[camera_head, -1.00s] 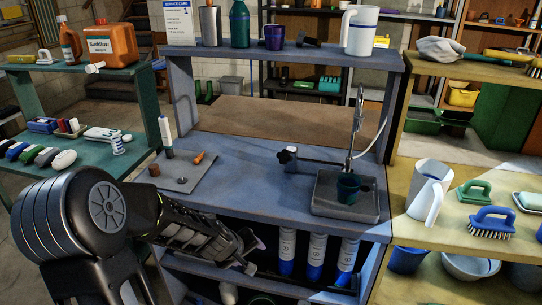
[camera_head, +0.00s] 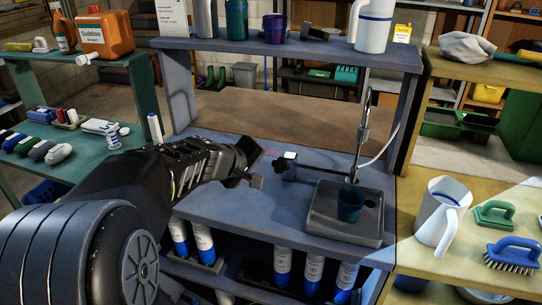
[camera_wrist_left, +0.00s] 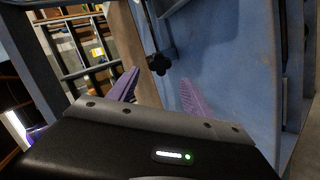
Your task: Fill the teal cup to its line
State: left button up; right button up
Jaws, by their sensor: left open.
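The teal cup (camera_head: 350,203) stands upright in the grey drip tray (camera_head: 322,226) at the right of the blue bench. The thin metal spout (camera_head: 362,130) rises behind the cup. A dark knob (camera_head: 285,163) sits at the left end of a horizontal pipe left of the spout. It also shows in the left wrist view (camera_wrist_left: 158,64), beyond the fingers. My left gripper (camera_head: 258,168) is open and empty, just left of the knob and apart from it. Its fingers (camera_wrist_left: 158,92) spread below the knob in the wrist view. The cup's inside is too dark to read. My right gripper is not in view.
A white pitcher (camera_head: 440,215) and brushes stand on the yellow bench at right. The upper shelf holds a purple cup (camera_head: 275,28) and a white jug (camera_head: 372,24). White and blue filter cartridges (camera_head: 313,270) stand below the bench top.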

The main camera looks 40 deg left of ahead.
aim_at(279, 165)
pick_arm(q)
jog(key=shift+s+r, duration=0.1)
jog(key=shift+s, duration=0.1)
jog(key=shift+w, duration=0.1)
jog(key=x, duration=0.8)
jog(key=shift+w+f, duration=0.2)
jog(key=shift+w, duration=0.1)
jog(key=c, duration=0.8)
